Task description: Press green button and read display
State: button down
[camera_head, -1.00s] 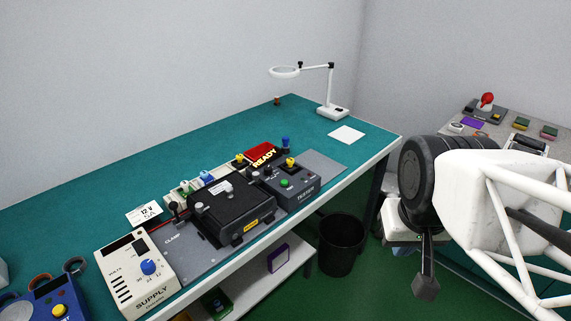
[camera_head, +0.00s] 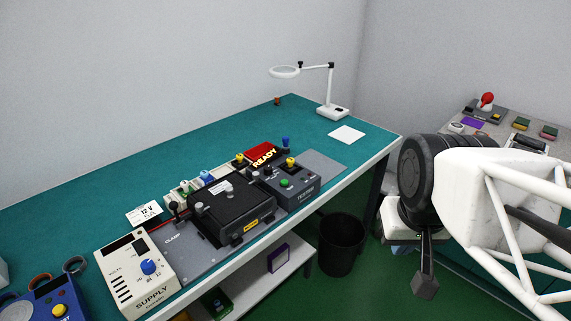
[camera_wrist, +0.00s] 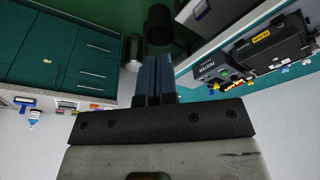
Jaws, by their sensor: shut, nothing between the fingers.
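The tester (camera_head: 291,189) is a dark grey box on the teal bench with a green button (camera_head: 284,183) on its sloped top. A red display (camera_head: 262,152) behind it shows "READY" in yellow letters. In the wrist view the tester (camera_wrist: 213,70) appears upside down at the right. My gripper (camera_head: 426,286) hangs to the right of the bench, well apart from the tester and pointing down. In the wrist view my gripper (camera_wrist: 157,82) has its two fingers together with nothing between them.
A black fixture box (camera_head: 232,212) stands left of the tester, with a cream supply unit (camera_head: 135,275) further left. A lamp (camera_head: 331,105) stands at the back. A black bin (camera_head: 341,245) is below the bench. A second bench (camera_head: 510,145) is at right.

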jog(key=w+a+n+y, duration=0.1)
jog(key=w+a, duration=0.2)
jog(key=w, duration=0.4)
jog(key=w+a+t+y, duration=0.1)
jog(key=w+a+y, duration=0.1)
jog(key=w+a, duration=0.3)
jog(key=w+a+n+y, duration=0.1)
jog(key=w+a, duration=0.1)
jog(key=w, duration=0.6)
jog(key=t+y, duration=0.2)
jog(key=y, duration=0.1)
send_over(286, 181)
notch_tip(286, 181, down, 6)
jog(key=shift+f+m, duration=0.2)
jog(key=shift+m, duration=0.1)
jog(key=shift+f, duration=0.15)
jog(key=shift+f, duration=4.3)
